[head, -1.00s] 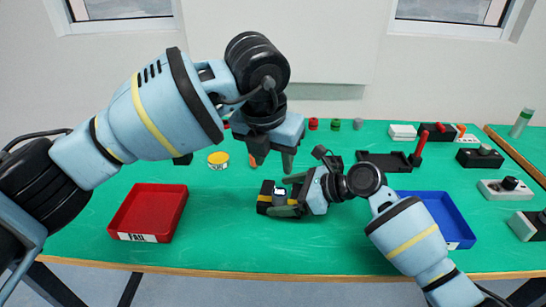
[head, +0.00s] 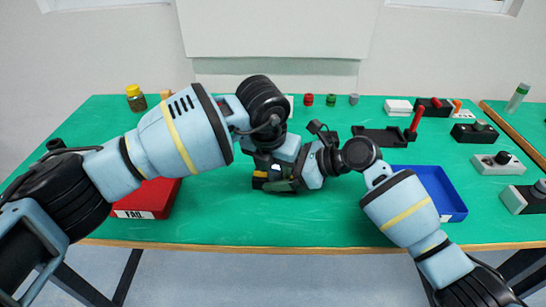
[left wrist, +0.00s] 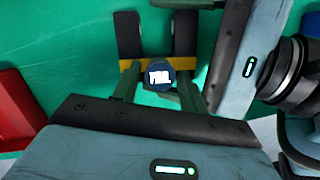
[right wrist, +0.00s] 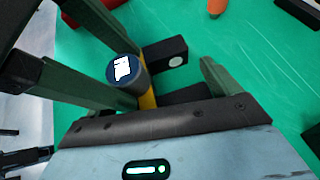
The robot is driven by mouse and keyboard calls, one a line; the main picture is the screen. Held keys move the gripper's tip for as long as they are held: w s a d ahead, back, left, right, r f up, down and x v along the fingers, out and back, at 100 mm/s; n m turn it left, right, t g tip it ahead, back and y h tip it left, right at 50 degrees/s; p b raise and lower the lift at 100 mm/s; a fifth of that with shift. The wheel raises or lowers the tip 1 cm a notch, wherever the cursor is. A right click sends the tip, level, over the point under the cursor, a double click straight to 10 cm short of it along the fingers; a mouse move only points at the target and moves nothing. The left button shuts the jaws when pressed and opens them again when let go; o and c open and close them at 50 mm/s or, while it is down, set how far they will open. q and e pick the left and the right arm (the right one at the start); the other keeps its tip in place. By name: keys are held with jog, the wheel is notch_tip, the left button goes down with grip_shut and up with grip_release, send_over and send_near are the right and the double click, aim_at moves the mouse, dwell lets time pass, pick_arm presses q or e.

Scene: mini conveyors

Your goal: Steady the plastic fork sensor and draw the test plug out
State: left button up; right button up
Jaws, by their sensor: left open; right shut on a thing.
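The plastic fork sensor is black with a yellow bar; it shows low at mid-table in the head view (head: 260,184), partly hidden by my arms. In the left wrist view its two black prongs (left wrist: 128,35) point away from the yellow bar. The test plug (left wrist: 160,73), a dark blue round piece with a white label on top, stands at the bar; it also shows in the right wrist view (right wrist: 122,68). My left gripper (left wrist: 158,90) is open, one finger on each side of the plug. My right gripper (head: 280,184) is shut on the fork sensor from the right.
A red tray (head: 140,214) lies at left, partly behind my left arm, and a blue tray (head: 456,214) at right. A black holder (head: 380,137) with a red handle is behind. Control boxes line the right side. The front middle of the green mat is clear.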

aim_at(275, 168)
pick_arm(q)
jog(key=shift+f, duration=0.25)
pick_arm(e)
jog(key=shift+s+f, duration=0.2)
jog(key=shift+f, duration=0.25)
pick_arm(q)
jog(key=c, duration=0.7)
jog(key=shift+c, duration=0.2)
jog(key=shift+r, duration=2.25)
pick_arm(e)
jog(key=o, duration=0.5)
jog(key=shift+r, duration=0.2)
